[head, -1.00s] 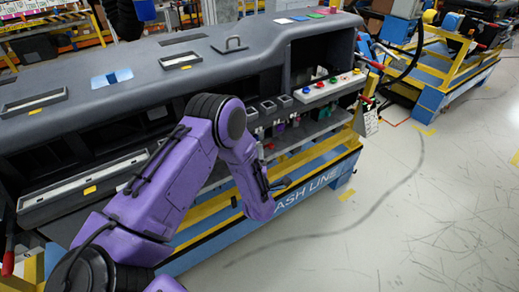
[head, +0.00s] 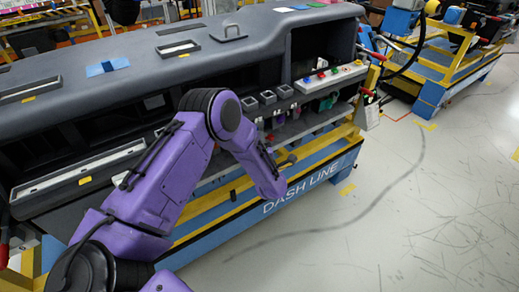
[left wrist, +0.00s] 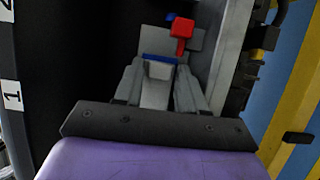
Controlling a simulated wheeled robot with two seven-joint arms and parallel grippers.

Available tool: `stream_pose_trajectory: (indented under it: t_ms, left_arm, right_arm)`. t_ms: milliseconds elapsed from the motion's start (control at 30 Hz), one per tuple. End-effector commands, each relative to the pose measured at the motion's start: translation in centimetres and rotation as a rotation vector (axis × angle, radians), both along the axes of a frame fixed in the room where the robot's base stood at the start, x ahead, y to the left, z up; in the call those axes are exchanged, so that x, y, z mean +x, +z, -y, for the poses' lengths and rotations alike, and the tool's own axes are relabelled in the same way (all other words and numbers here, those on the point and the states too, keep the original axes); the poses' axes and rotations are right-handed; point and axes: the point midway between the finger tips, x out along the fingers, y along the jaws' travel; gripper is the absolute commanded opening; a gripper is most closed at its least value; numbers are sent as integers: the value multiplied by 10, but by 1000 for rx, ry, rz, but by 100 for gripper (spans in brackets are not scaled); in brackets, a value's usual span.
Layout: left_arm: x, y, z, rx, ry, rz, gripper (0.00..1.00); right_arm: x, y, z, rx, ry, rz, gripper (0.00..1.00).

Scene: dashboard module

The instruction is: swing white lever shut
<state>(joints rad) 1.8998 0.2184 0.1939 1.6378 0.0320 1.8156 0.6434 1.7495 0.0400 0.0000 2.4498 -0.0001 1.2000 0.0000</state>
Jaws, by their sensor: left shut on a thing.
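My left gripper (left wrist: 159,88) has its two fingers on either side of a pale grey-white piece, which looks like the white lever (left wrist: 157,90). A blue strip (left wrist: 160,58) crosses just beyond the piece, and a red block (left wrist: 182,28) stands beyond that. In the head view my purple left arm bends down in front of the dashboard module (head: 230,60). The lever cannot be made out in the head view. My right gripper is not in view.
A panel with coloured buttons (head: 330,78) sits at the module's right end, beside small square grey cups (head: 267,97). A blue and yellow frame (head: 325,180) carries the module. Open grey floor (head: 420,210) lies to the right.

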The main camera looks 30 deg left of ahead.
Motion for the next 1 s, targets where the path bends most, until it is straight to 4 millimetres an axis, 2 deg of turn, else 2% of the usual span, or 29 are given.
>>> stream_pose_trajectory:
  t_ms: [33, 333, 367, 400, 733, 1000]
  left_arm:
    - [2, -3, 0, -1, 20, 1, 9]
    - [1, 0, 0, -1, 34, -3, 10]
    - [1, 0, 0, -1, 34, -3, 50]
    - [1, 0, 0, -1, 34, -3, 53]
    - [-2, -1, 5, -1, 32, -1, 53]
    - [-44, -3, 49, -1, 28, -3, 53]
  right_arm:
    - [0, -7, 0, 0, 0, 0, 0]
    - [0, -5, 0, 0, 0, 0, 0]
    - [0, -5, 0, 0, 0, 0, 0]
    - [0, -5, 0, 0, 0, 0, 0]
    - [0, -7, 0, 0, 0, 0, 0]
    - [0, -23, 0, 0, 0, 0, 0]
